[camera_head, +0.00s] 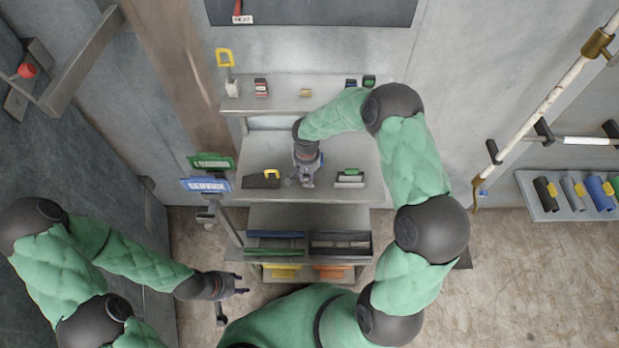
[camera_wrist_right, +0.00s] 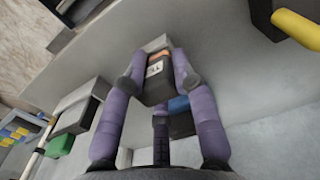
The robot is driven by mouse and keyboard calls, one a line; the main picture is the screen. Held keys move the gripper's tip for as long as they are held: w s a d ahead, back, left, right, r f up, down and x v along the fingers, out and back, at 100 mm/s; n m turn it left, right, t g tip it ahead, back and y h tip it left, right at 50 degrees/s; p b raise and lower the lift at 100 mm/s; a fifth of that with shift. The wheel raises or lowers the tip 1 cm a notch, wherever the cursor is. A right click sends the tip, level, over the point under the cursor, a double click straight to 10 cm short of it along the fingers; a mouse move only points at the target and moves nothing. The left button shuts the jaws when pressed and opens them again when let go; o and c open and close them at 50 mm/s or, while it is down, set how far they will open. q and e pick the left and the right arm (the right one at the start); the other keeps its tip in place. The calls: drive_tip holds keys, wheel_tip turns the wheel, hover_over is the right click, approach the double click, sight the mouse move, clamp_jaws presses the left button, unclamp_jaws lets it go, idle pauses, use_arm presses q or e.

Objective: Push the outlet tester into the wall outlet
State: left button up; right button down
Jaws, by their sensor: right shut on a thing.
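My right gripper (camera_head: 306,178) is over the middle shelf, arm reaching down from above right. In the right wrist view its purple fingers (camera_wrist_right: 157,85) are shut on a small dark and orange block with a white label (camera_wrist_right: 155,68), seemingly the outlet tester. A grey piece (camera_wrist_right: 157,43) shows just beyond the block; I cannot tell whether they touch. In the head view the gripper hides the block. I cannot pick out the wall outlet with certainty in either view. My left gripper (camera_head: 238,284) is open and empty at lower left, away from the shelves.
A dark tool with a yellow handle (camera_head: 270,176) lies left of my right gripper, and a grey block with a green top (camera_head: 350,175) lies right. The upper shelf (camera_head: 280,105) holds several small items. Signs (camera_head: 207,185) stand left. Bins (camera_head: 340,246) sit below.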

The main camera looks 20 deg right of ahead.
drive_tip(key=shift+r, duration=0.8)
idle(1.2)
drive_tip(key=shift+r, duration=0.15)
drive_tip(key=shift+r+p, duration=1.75)
drive_tip(key=shift+r, duration=0.9)
